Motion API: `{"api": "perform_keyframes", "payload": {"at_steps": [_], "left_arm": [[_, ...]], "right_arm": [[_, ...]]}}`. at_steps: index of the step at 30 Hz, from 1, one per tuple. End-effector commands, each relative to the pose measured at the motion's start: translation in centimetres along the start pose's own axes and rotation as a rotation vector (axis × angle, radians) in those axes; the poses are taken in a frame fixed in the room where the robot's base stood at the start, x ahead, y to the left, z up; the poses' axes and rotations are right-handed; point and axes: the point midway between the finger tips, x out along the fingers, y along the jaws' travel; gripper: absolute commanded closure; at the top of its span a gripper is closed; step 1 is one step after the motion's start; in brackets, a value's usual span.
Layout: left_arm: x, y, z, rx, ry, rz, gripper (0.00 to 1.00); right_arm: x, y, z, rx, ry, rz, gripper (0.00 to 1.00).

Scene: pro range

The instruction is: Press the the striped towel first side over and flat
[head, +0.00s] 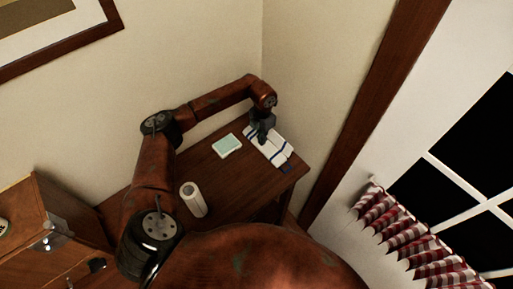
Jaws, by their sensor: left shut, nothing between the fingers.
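The striped towel (274,152) is white with dark blue stripes. It lies on the wooden table (228,185) near its far right corner, close to the wall. My left gripper (261,138) is shut and points down at the towel's upper left part, covering some of it. Whether the fingertips touch the cloth is too small to tell. The folds of the towel are also too small to make out. My right gripper is not in view.
A pale green and white flat item (227,146) lies left of the towel. A wooden cabinet (40,225) is at the lower left. A window with a red checked curtain (415,235) is at the right. The table's middle is clear.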

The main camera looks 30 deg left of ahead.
Motion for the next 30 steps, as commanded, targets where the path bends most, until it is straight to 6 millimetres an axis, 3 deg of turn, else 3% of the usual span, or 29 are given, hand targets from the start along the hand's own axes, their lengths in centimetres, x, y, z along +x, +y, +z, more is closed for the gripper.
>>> {"api": "perform_keyframes", "payload": {"at_steps": [30], "left_arm": [[2.1,0.0,0.5,0.000,0.000,-0.001,1.00]], "right_arm": [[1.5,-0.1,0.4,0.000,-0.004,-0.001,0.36]]}}
